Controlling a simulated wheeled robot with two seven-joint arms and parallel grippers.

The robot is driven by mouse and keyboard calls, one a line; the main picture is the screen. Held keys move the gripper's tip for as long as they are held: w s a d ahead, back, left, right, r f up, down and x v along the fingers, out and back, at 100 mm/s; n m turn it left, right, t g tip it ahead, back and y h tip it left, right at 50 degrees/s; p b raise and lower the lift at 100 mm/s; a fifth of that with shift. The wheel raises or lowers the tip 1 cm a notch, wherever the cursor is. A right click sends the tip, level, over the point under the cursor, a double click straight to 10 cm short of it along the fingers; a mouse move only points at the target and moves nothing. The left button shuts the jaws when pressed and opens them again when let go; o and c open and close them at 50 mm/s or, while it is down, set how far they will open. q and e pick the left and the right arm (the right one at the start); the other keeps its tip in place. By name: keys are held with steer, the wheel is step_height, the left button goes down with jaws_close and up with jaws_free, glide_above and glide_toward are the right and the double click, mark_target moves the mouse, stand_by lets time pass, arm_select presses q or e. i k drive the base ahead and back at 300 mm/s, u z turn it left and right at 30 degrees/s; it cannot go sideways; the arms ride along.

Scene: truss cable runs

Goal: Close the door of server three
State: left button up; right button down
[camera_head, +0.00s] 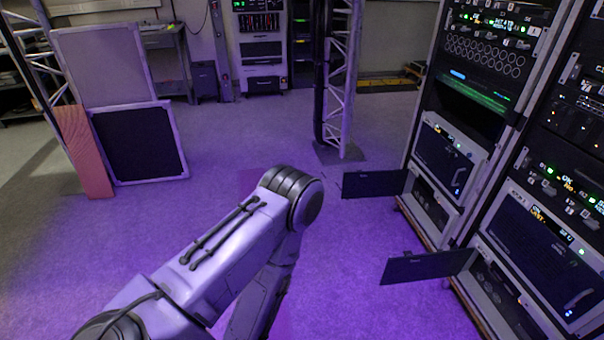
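Two server racks stand at the right, a farther rack (478,100) and a nearer rack (560,190). A dark door panel (373,184) sticks out to the left from the low part of the farther rack, standing open. A second dark door panel (428,266) stands open in the same way on the nearer rack. I cannot tell from the markings which one is server three. My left arm comes in from the lower left, bends at its elbow and drops back down, left of both doors and apart from them. Its gripper is hidden or out of frame. My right gripper is not in view.
A metal truss post (340,80) stands at the back centre. Framed panels (138,142) and an orange-brown plank (82,150) lean at the left. A white cabinet (260,48) stands at the back. The purple-lit floor (240,140) between them is clear.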

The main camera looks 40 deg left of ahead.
mark_target(379, 183)
steer(key=u, duration=1.7)
steer(key=i, duration=5.75)
steer(key=z, duration=4.1)
steer(key=i, duration=0.75)
steer(key=u, duration=0.25)
